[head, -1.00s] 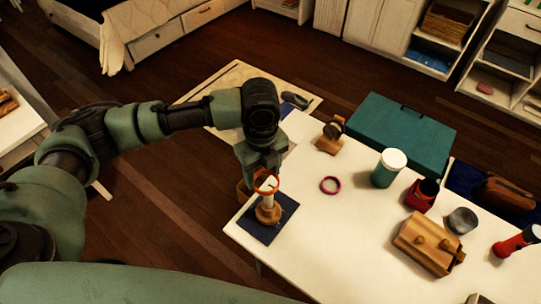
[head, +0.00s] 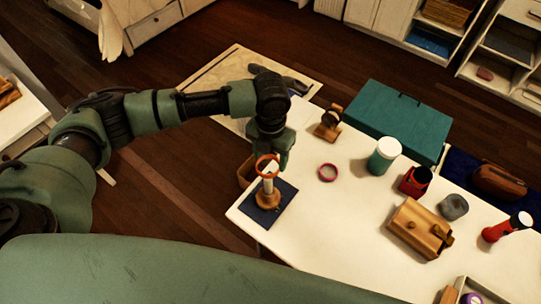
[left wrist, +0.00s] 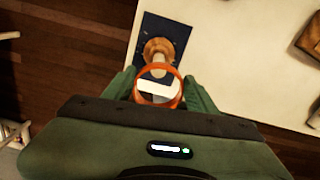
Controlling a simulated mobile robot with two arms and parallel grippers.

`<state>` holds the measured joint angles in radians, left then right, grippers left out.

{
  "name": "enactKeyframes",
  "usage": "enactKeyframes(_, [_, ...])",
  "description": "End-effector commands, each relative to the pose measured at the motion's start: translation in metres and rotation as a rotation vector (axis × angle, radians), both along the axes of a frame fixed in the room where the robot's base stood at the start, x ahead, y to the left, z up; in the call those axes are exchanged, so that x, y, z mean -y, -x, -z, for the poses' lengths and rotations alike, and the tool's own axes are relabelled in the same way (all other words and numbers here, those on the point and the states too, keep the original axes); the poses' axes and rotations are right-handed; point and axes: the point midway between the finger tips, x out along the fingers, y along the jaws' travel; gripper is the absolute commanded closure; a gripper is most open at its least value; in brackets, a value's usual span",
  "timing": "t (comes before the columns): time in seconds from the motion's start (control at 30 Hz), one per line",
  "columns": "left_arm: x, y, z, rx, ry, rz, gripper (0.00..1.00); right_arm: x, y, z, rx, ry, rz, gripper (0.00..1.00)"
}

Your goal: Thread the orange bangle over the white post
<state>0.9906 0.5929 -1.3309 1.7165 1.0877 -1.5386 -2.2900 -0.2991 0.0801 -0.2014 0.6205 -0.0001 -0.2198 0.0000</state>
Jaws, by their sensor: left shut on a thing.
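The orange bangle (head: 267,166) is in my left gripper (head: 270,153), at the top end of the white post (head: 268,186) in the head view. The post stands upright on a round wooden base (head: 268,200) on a dark blue mat (head: 287,203) at the table's near left corner. In the left wrist view the bangle (left wrist: 178,96) sits between the fingers of my left gripper (left wrist: 158,88), with white showing inside its ring. The wooden base (left wrist: 160,47) shows beyond it. I cannot tell whether the bangle is around the post's tip or just above it. My right gripper is not in view.
A wooden stand (head: 329,123), a green jar with a white lid (head: 384,156), a red container (head: 414,181) and a wooden box (head: 419,228) stand farther off. The table's front middle is clear.

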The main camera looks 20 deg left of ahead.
Motion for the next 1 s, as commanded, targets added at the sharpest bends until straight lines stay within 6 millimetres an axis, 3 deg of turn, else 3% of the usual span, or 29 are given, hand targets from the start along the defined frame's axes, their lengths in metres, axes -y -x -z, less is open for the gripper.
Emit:
enactKeyframes(0.57, [0.0, 0.0, 0.05, 0.001, 0.0, -0.001, 0.81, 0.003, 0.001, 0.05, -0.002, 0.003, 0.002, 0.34])
enactKeyframes(1.0, [0.0, 0.0, 0.079, 0.0, 0.001, -0.002, 0.81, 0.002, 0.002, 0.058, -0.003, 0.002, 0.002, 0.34])
